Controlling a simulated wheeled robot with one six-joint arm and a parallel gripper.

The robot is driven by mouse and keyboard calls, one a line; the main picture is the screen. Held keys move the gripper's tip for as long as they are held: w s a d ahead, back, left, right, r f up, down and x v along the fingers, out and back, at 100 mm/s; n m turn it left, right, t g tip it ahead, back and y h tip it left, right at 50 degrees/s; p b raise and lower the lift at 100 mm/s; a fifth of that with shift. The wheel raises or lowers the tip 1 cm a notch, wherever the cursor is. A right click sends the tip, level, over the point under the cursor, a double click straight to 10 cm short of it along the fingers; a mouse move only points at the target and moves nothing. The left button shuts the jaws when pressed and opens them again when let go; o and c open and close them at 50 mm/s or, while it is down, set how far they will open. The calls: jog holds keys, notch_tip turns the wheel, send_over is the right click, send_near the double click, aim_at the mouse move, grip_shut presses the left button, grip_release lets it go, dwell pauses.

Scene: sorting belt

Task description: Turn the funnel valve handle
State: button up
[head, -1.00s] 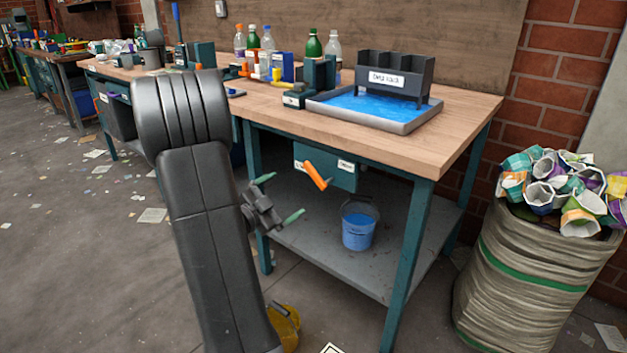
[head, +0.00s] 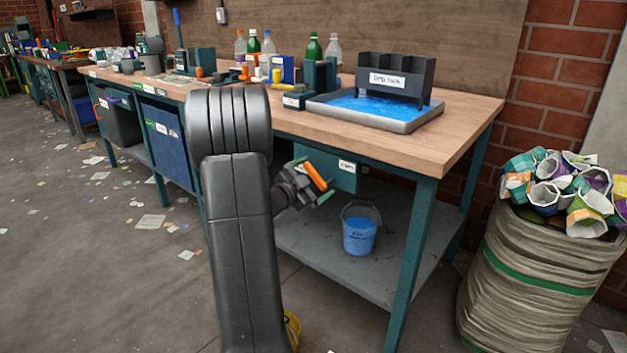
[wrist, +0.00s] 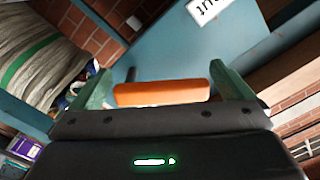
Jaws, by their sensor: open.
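The orange valve handle (head: 315,176) sits slanted in front of the teal panel (head: 333,172) under the bench top. My gripper (head: 313,185) is at the handle in the head view, its fingers partly hidden. In the wrist view the orange handle (wrist: 161,93) lies crosswise between the two green fingertips of my open gripper (wrist: 163,88). The right finger is close to the handle's right end; I cannot tell whether it touches. A white label (wrist: 208,10) is on the teal panel beyond. The funnel itself is not clearly seen.
A bucket of blue liquid (head: 360,230) stands on the lower shelf (head: 400,275). Above are the bench top (head: 455,125) and a tray with blue water (head: 385,110). A sack of crumpled cups (head: 530,260) stands at right. A bench leg (head: 408,270) is right of the bucket.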

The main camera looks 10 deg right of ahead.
jog(key=shift+c, duration=0.2)
jog(key=c, duration=1.2)
jog(key=shift+o, duration=0.2)
jog(key=shift+n+p, duration=0.3)
jog(key=shift+p, duration=0.3)
jog(key=shift+a+n+p, duration=0.1)
jog(key=shift+n+p, duration=0.4)
jog(key=shift+p, duration=0.45)
jog(key=shift+w+f+n+p, duration=0.1)
jog(key=shift+f+n+p, duration=0.2)
jog(key=shift+n+p, duration=0.65)
jog(key=f+n+p, duration=0.1)
jog(key=n+p, duration=0.2)
jog(key=shift+f+p, duration=0.15)
jog(key=shift+p, duration=0.15)
jog(key=shift+f+n+p, duration=0.25)
jog(key=shift+n+p, duration=0.15)
jog(key=shift+n, duration=0.05)
jog(key=shift+f, duration=0.1)
